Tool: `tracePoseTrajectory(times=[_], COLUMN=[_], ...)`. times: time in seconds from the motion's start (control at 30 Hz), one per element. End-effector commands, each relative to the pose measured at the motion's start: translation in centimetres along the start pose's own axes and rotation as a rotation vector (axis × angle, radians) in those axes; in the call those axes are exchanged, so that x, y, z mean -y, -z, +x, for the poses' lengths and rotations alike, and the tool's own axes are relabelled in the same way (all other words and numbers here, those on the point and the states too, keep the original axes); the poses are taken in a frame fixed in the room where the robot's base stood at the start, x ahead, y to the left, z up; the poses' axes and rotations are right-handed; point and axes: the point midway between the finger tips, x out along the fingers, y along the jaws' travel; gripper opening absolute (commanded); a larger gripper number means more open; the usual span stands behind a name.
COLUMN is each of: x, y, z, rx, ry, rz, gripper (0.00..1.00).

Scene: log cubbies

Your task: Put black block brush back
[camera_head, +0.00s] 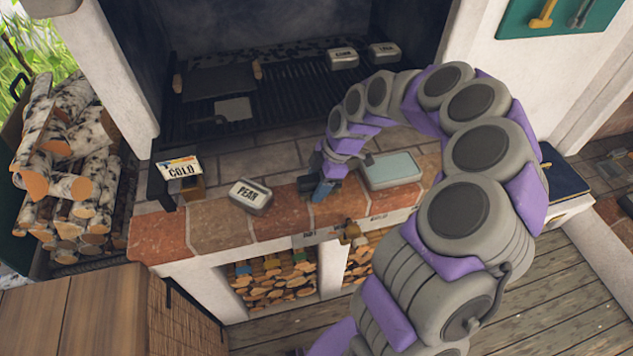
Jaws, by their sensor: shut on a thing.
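My gripper (325,184) is at the front edge of the brick ledge, left of a pale green-lidded tin (391,170). It is shut on a small dark block, which looks like the black block brush (321,192). The gripper and the arm hide much of it, so its bristles and exact tilt cannot be made out. Just below, at the ledge's front face, a small tan and brown piece (350,231) shows between two labels; I cannot tell what it is.
Behind is a grill grate (290,97) with two more tins. Log cubbies (270,285) lie below. A birch log stack (70,165) stands far left.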

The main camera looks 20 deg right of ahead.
Motion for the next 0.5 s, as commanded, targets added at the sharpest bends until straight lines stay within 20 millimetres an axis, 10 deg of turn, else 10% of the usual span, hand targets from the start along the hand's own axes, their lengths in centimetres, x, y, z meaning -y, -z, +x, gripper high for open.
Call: tracePoseTrajectory(times=[0.33, 0.37, 0.5], x=[0.0, 0.0, -0.01], y=[-0.04, -0.05, -0.04], z=[0.11, 0.11, 0.09], rx=[0.0, 0.0, 0.0], ry=[0.0, 0.0, 0.0], rz=[0.0, 0.0, 0.0], gripper=[0.31, 0.58, 0.72])
